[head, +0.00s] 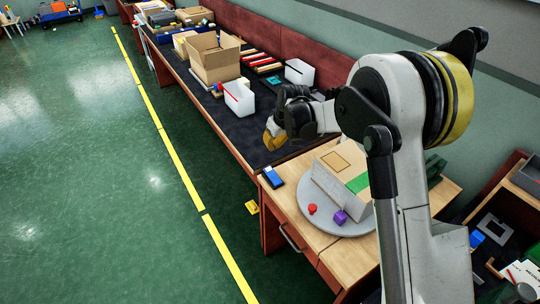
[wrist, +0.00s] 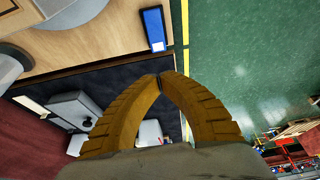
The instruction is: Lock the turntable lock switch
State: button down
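The turntable lock switch (head: 272,177) is a small blue block with a pale end, lying near the left corner of the wooden table. It also shows in the wrist view (wrist: 153,28), blue with a white end, near the table edge. The round grey turntable (head: 318,224) is beside it and carries a cardboard box (head: 333,186) with a green patch, a red piece (head: 312,209) and a purple cube (head: 340,217). My gripper (head: 270,138) has yellow fingers and hangs over the dark conveyor side, apart from the switch. In the wrist view its fingertips (wrist: 160,78) meet with nothing between them.
The long dark bench (head: 262,128) runs beyond the table, with an open carton (head: 215,62) and white bins (head: 239,98) on it. A yellow line (head: 172,150) crosses the green floor, which is clear at the left. Shelving stands at the right.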

jog(key=b+x, duration=0.2)
jog(key=x, duration=0.4)
jog(key=b+x, duration=0.2)
jog(key=x, duration=0.5)
jog(key=shift+s+d+f+b, duration=0.15)
jog(key=shift+s+f+b, duration=0.05)
jog(key=shift+b, duration=0.2)
jog(key=shift+w+a+f+g+h, duration=0.2)
jog(key=shift+f+g+h, duration=0.15)
jog(key=shift+g, duration=0.2)
jog(key=shift+w+a+f+g+h, duration=0.1)
jog(key=shift+w+f+g+h, duration=0.1)
jog(key=shift+g+h, duration=0.25)
jog(key=shift+f, duration=0.55)
jog(key=shift+w, duration=0.1)
jog(key=shift+r, duration=0.15)
jog(key=shift+r+p, duration=0.4)
jog(key=shift+r, duration=0.35)
notch_tip(320, 180, up, 14)
jog(key=w+p, duration=0.1)
jog(key=p, duration=0.4)
jog(key=shift+a, duration=0.4)
